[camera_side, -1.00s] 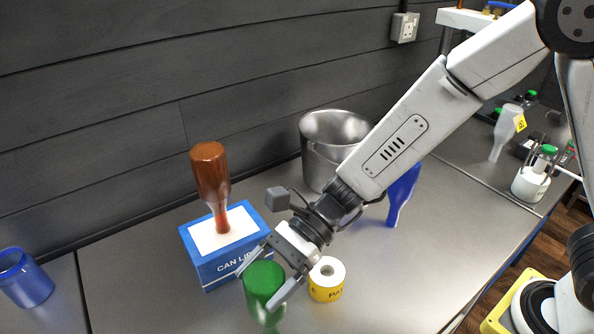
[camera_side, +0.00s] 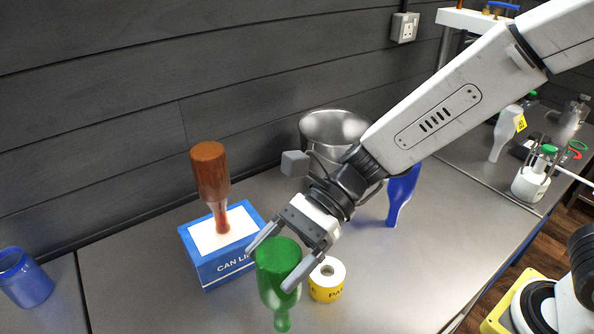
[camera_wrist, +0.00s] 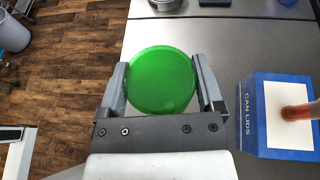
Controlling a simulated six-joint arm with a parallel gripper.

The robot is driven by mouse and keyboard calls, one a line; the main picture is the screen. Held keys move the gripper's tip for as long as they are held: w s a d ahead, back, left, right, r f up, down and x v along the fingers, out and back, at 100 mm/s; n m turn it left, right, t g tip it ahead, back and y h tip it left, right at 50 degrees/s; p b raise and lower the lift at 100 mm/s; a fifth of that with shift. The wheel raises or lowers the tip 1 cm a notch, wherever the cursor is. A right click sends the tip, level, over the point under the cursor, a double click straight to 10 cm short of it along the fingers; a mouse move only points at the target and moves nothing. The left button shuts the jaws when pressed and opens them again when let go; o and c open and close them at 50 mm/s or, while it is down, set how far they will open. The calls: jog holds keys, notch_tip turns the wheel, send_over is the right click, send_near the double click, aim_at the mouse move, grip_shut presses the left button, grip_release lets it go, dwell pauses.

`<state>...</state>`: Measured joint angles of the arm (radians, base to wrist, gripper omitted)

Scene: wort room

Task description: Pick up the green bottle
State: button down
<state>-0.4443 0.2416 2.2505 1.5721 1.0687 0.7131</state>
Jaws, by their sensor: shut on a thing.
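The green bottle (camera_side: 279,271) is upside down, its wide base up and its narrow neck pointing down. My gripper (camera_side: 270,264) is shut on it near the base, with one finger on each side. In the wrist view the round green base of the bottle (camera_wrist: 162,80) fills the space between the fingertips of my gripper (camera_wrist: 163,86). In the side view the whole bottle shows down to its neck, which appears to be above the table.
A blue CAN LIDS box (camera_side: 222,247) with an upside-down brown bottle (camera_side: 211,180) on it stands close left. A yellow-and-white roll (camera_side: 327,281) is close right. A metal pot (camera_side: 325,132), a blue bottle (camera_side: 401,196) and a blue jar (camera_side: 25,280) stand farther off.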

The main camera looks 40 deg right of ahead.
aim_at(298, 257)
jog(key=r, duration=0.1)
jog(key=s+d+r, duration=0.1)
jog(key=s+r, duration=0.1)
jog(key=shift+d+r, duration=0.1)
jog(key=shift+d, duration=0.2)
jog(key=s+d+r, duration=0.4)
jog(key=s+d, duration=0.1)
jog(key=s, duration=0.2)
jog(key=shift+d, duration=0.3)
jog(key=shift+s, duration=0.15)
